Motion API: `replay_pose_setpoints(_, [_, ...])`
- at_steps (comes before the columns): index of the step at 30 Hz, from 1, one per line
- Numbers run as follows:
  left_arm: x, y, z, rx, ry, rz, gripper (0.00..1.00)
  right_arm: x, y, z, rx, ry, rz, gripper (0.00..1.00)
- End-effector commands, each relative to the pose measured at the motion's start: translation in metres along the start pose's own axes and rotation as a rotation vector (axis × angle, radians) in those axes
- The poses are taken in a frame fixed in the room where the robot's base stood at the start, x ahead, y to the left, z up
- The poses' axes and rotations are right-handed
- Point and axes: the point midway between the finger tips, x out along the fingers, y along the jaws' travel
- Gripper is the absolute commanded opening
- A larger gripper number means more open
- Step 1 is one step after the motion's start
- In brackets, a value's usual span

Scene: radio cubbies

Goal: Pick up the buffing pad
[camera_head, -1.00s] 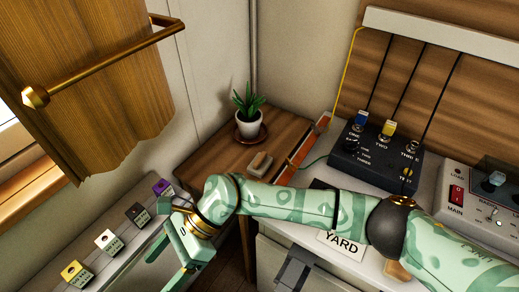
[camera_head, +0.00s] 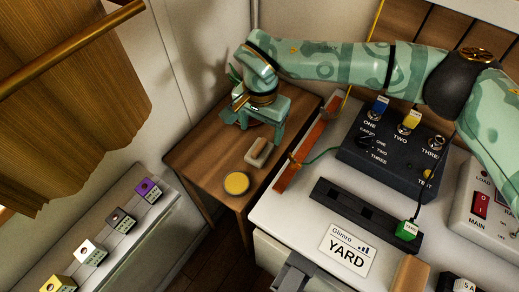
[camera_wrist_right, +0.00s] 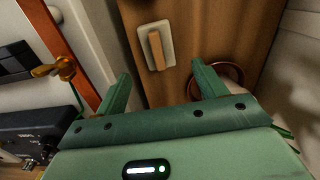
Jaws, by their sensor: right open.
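The buffing pad looks to be the pale block with a wooden grip strip (camera_head: 258,152) on the small wooden side table. It also shows in the right wrist view (camera_wrist_right: 155,46), lying flat, beyond the fingertips. My right gripper (camera_head: 261,124) is over the table's far part, behind the pad in the head view and apart from it. In the right wrist view its two fingers (camera_wrist_right: 160,76) are spread with nothing between them. My left gripper is not in view.
A round yellow-topped thing (camera_head: 237,183) sits near the pad on the wooden table (camera_head: 208,150). The potted plant is mostly hidden behind my right gripper. A dark switch box (camera_head: 390,150) and the YARD sign (camera_head: 346,252) stand on the bench to the right.

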Motion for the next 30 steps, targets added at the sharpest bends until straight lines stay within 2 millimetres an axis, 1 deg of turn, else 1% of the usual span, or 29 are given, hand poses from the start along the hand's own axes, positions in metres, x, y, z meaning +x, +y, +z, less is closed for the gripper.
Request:
replay_pose_setpoints(1, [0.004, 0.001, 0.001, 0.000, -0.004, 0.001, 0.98, 0.010, 0.000, 0.000, 0.000, -0.003, 0.001, 0.71])
replay_pose_setpoints(7, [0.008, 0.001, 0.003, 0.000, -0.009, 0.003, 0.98, 0.025, 0.000, 0.001, 0.000, -0.002, -0.001, 0.71])
replay_pose_setpoints(12, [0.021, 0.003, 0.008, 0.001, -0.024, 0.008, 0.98, 0.057, 0.001, 0.004, 0.001, -0.006, 0.001, 0.71])
replay_pose_setpoints(15, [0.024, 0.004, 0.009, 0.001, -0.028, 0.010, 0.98, 0.068, 0.001, 0.003, 0.001, -0.004, -0.001, 0.71])
replay_pose_setpoints(18, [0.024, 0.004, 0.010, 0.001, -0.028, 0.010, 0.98, 0.070, 0.001, 0.003, 0.002, -0.001, -0.002, 0.71])
replay_pose_setpoints(23, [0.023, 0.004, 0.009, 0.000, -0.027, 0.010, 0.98, 0.069, 0.001, 0.003, 0.001, 0.000, -0.003, 0.71])
replay_pose_setpoints(24, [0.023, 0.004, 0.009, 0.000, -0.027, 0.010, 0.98, 0.069, 0.001, 0.003, 0.001, 0.000, -0.003, 0.68])
replay_pose_setpoints(26, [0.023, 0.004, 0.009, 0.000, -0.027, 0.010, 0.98, 0.069, 0.001, 0.003, 0.001, 0.000, -0.003, 0.51])
replay_pose_setpoints(27, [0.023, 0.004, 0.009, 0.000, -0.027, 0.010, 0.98, 0.069, 0.001, 0.003, 0.001, 0.000, -0.003, 0.40])
replay_pose_setpoints(29, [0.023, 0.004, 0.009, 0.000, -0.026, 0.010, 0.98, 0.069, 0.001, 0.003, 0.001, 0.000, -0.002, 0.24])
replay_pose_setpoints(30, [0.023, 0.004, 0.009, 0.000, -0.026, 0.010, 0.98, 0.069, 0.001, 0.003, 0.001, 0.000, -0.002, 0.23])
